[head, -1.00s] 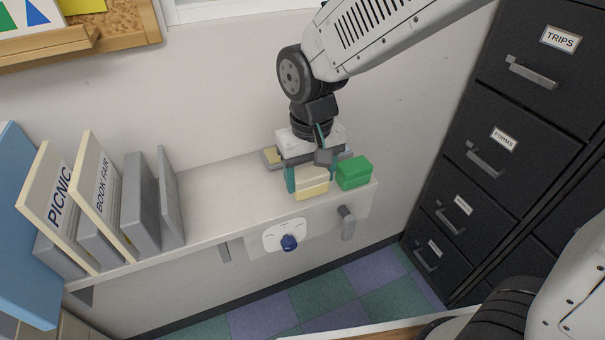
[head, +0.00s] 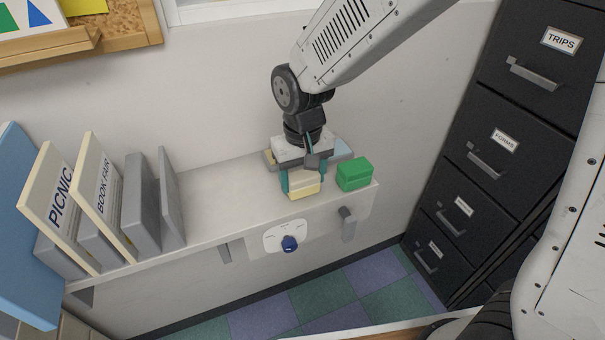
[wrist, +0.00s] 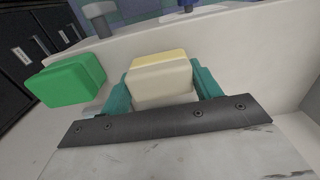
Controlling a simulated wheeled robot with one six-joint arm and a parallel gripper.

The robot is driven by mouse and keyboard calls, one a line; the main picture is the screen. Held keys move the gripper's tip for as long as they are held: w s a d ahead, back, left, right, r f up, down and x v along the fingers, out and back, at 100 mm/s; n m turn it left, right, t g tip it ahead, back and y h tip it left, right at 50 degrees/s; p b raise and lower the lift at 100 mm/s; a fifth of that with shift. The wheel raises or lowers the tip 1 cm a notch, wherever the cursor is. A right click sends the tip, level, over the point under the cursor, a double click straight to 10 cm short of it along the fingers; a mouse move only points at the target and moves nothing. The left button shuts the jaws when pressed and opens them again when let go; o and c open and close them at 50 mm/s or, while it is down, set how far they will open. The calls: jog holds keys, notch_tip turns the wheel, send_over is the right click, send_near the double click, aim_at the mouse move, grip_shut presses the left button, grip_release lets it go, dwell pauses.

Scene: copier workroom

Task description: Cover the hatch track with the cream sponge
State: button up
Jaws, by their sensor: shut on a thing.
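The cream sponge (head: 304,185) is at the front of the shelf, with a pale yellow lower layer. My gripper (head: 300,183) is shut on it, one teal finger on each side. The wrist view shows the sponge (wrist: 160,82) between the fingers (wrist: 162,90). Whether it touches the shelf, I cannot tell. Behind my gripper, a flat piece with a tan left end (head: 270,158) and a grey-blue right end (head: 343,149) is partly hidden; I cannot tell if it is the hatch track.
A green sponge-like block (head: 354,174) stands just right of my gripper, also in the wrist view (wrist: 68,82). A dial (head: 289,243) and a grey lever (head: 347,223) are on the shelf front. Binders (head: 110,195) stand at left; the shelf (head: 215,200) between is clear. Black cabinets (head: 500,150) are at right.

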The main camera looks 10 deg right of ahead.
aim_at(304, 175)
jog(key=o, duration=0.9)
jog(key=shift+s+r, duration=0.15)
jog(key=shift+r, duration=3.8)
jog(key=s+d+r+m, duration=0.1)
jog(key=s+d+r, duration=0.25)
jog(key=d, duration=0.25)
jog(key=s+d+r+m, duration=0.1)
jog(key=s+d+r, duration=0.25)
jog(key=d, duration=0.35)
jog(key=shift+m+t, duration=0.6)
jog(key=s+d, duration=0.2)
jog(key=s, duration=0.2)
jog(key=s+d, duration=0.3)
jog(key=s, duration=0.1)
jog(key=s+d, duration=0.2)
jog(key=s, duration=0.2)
jog(key=shift+s+d+r, duration=0.1)
jog(key=shift+s+d, duration=0.05)
jog(key=shift+d, duration=0.15)
